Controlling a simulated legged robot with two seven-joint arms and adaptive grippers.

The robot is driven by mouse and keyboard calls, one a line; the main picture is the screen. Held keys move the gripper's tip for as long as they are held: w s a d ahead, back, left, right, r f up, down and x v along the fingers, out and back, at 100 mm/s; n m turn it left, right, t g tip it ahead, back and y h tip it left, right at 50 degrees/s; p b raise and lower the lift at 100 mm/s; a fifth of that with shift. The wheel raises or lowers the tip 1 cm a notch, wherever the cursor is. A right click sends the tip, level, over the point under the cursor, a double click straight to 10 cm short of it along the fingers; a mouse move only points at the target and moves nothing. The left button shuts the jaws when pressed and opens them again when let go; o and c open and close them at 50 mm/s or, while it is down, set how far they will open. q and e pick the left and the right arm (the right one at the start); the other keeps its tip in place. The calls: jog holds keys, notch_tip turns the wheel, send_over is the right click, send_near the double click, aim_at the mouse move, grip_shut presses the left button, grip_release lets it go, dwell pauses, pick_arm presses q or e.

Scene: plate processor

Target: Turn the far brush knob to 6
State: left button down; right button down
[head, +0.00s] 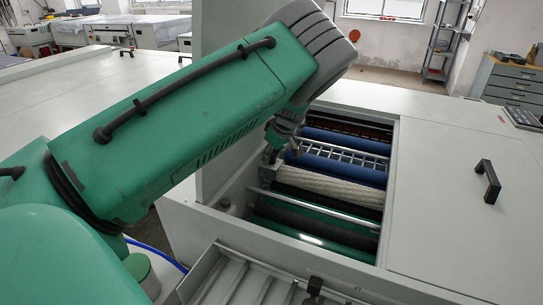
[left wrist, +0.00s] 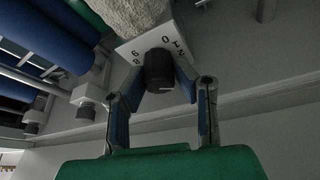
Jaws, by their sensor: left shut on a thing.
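The black knob (left wrist: 159,70) sits on a white dial block (left wrist: 150,42) with printed digits, among them 0, 1, 2 and 8, beside the end of a pale, rough brush roller (left wrist: 130,14). My left gripper (left wrist: 157,84) has a finger on each side of the knob and is shut on it. The knob's pointer setting cannot be read. In the head view my left gripper (head: 282,137) reaches down at the left edge of the open roller bay, and its fingertips and the knob are mostly hidden. My right gripper is not in view.
The open bay holds blue rollers (head: 338,168), a white brush roller (head: 330,187) and green rollers (head: 320,230). A raised panel (head: 225,60) stands close behind my left arm. A closed lid with a black handle (head: 487,181) lies to the right. A grey tray (head: 245,283) is in front.

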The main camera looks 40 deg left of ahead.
pick_arm(q)
jog(key=shift+d+f+m+t, duration=0.15)
jog(key=shift+m+t, duration=0.25)
jog(key=shift+m, duration=0.7)
jog(key=c, duration=1.3)
grip_release()
jog(key=shift+w+d, duration=0.1)
